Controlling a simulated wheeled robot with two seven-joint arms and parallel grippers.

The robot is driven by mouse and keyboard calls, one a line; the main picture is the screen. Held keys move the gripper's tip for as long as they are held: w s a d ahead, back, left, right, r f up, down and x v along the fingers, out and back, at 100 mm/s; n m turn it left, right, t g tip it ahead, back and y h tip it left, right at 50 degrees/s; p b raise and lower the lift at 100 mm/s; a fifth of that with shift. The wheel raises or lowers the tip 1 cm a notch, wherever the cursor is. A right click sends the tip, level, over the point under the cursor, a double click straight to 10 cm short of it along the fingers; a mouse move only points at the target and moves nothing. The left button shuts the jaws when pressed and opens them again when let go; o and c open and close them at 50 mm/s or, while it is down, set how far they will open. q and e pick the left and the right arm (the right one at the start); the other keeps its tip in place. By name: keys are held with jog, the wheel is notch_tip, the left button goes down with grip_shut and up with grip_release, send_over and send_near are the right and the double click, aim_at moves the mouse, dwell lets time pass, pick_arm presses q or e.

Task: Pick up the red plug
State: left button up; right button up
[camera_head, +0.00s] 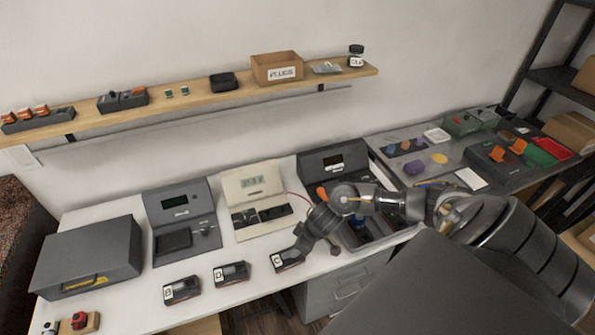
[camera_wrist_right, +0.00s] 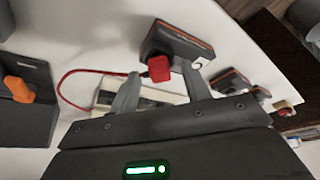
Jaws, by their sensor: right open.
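The red plug (camera_wrist_right: 158,69) shows in the right wrist view, at the near edge of a dark module (camera_wrist_right: 177,45) with an orange stripe. A red cable (camera_wrist_right: 66,76) loops to the left of it. My right gripper (camera_wrist_right: 160,72) is open, with one finger on each side of the plug; I cannot tell whether they touch it. In the head view my right gripper (camera_head: 298,252) is low over the module marked C (camera_head: 287,261) and hides the plug. My left gripper is not in view.
Modules B (camera_head: 181,290) and D (camera_head: 231,273) lie left of C near the white table's front edge. Behind stand a beige meter (camera_head: 255,184), a dark meter (camera_head: 180,205) and a grey case (camera_head: 88,255). A red knob-like part (camera_head: 79,320) is at the bottom left.

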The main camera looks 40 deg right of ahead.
grip_shut()
jog(key=shift+r, duration=0.1)
jog(key=shift+r, duration=0.55)
jog(key=r, duration=0.3)
jog(key=shift+s+a, duration=0.15)
jog(key=shift+a, duration=0.2)
jog(key=s+a+r+p, duration=0.6)
jog(key=s+a+r, duration=0.1)
jog(key=a, duration=0.4)
jog(key=shift+p+v, duration=0.4)
jog(key=shift+v, duration=0.55)
